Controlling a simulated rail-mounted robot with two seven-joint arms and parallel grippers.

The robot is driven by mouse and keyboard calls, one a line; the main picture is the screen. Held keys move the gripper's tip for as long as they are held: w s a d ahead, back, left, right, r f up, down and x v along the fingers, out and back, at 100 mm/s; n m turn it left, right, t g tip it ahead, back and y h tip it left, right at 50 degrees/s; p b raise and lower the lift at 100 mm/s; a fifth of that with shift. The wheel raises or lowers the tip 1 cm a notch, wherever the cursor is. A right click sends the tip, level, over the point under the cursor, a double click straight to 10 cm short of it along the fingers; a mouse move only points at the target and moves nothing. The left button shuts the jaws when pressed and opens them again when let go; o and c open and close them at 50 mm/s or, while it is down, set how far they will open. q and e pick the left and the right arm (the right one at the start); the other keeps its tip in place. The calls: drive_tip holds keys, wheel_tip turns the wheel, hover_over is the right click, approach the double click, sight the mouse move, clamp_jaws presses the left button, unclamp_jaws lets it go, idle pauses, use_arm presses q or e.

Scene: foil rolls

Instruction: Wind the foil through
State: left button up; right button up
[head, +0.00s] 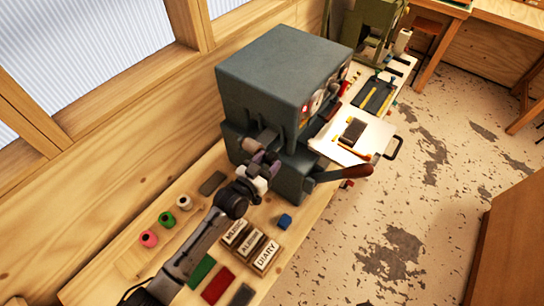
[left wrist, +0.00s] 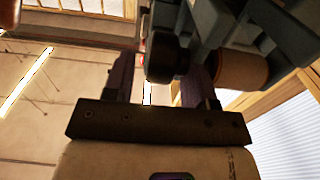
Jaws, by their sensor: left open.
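The grey-blue press (head: 285,75) stands on the wooden bench, with a long lever ending in a red-brown grip (head: 345,173) at its front right. My left gripper (head: 266,162) is at the press's left side, its purple fingers apart. In the left wrist view, a black round knob (left wrist: 166,57) shows between the open fingers of my left gripper (left wrist: 162,82). I cannot tell whether they touch it. A tan roll (left wrist: 243,70) on the press lies right of the knob. The foil's path is hidden. My right gripper is not in view.
Pink (head: 148,238), green (head: 167,218) and white (head: 184,202) spools stand on the bench. A white plate (head: 345,132) juts from the press.

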use_arm(q)
drive_tip(key=shift+x, duration=1.15)
drive_tip(key=shift+c, duration=0.3)
